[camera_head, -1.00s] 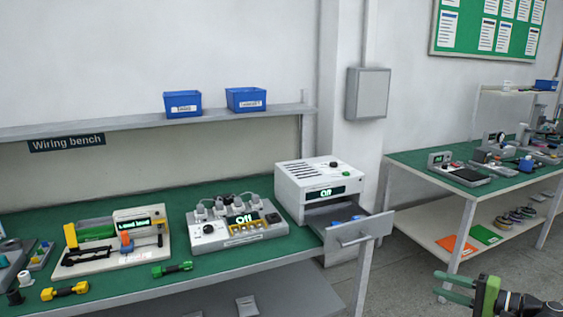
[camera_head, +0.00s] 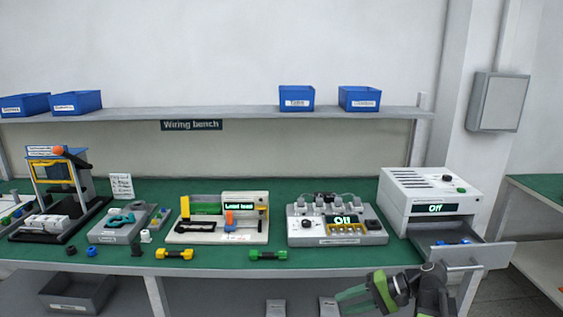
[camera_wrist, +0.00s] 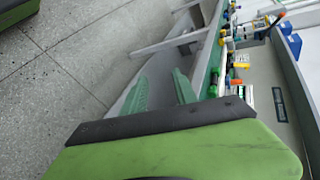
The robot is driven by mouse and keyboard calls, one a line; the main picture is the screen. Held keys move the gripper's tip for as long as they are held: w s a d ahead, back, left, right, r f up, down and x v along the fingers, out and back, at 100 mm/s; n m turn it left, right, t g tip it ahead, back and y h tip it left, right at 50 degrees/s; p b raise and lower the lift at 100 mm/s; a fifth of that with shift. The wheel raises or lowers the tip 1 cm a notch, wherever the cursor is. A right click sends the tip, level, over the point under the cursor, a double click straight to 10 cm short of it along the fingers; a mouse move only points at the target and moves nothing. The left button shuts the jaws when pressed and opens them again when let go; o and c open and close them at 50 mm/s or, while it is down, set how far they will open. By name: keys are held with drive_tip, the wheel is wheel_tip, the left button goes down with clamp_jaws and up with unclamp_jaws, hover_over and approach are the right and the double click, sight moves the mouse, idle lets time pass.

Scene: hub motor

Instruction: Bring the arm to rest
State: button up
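My gripper (camera_head: 357,300) shows at the bottom right of the head view, in front of the wiring bench (camera_head: 210,270). Its two green fingers are apart with nothing between them. In the wrist view my gripper (camera_wrist: 160,90) also shows its two fingers apart and empty, with grey floor and the bench's front edge beyond. The arm is bent in front of the bench, and its lower part is cut off by the picture's edge.
An open drawer (camera_head: 490,254) juts from the white oven-like unit (camera_head: 430,200), close to my arm. A green-handled tool (camera_head: 268,255) and a yellow one (camera_head: 175,254) lie near the bench's front edge. Floor (camera_wrist: 60,60) on the left of the wrist view is mostly clear.

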drive_tip(key=s+a+f+n+g+h, duration=0.2)
drive_tip(key=a+f+h, duration=0.25)
drive_tip(key=a, duration=0.35)
drive_tip(key=s+a+f+n+g+h, duration=0.2)
drive_tip(key=a+f+n+h, duration=0.15)
drive_tip(key=a+f, duration=0.3)
drive_tip(key=w+d+h, duration=0.1)
drive_tip(key=d+h, duration=0.2)
drive_tip(key=d, duration=0.3)
wheel_tip(320, 180, up, 16)
drive_tip(key=p, duration=1.6)
drive_tip(key=shift+w+d+m+t+p, duration=0.25)
drive_tip(key=shift+d+m+t+p, duration=0.05)
drive_tip(key=shift+m+t, duration=0.1)
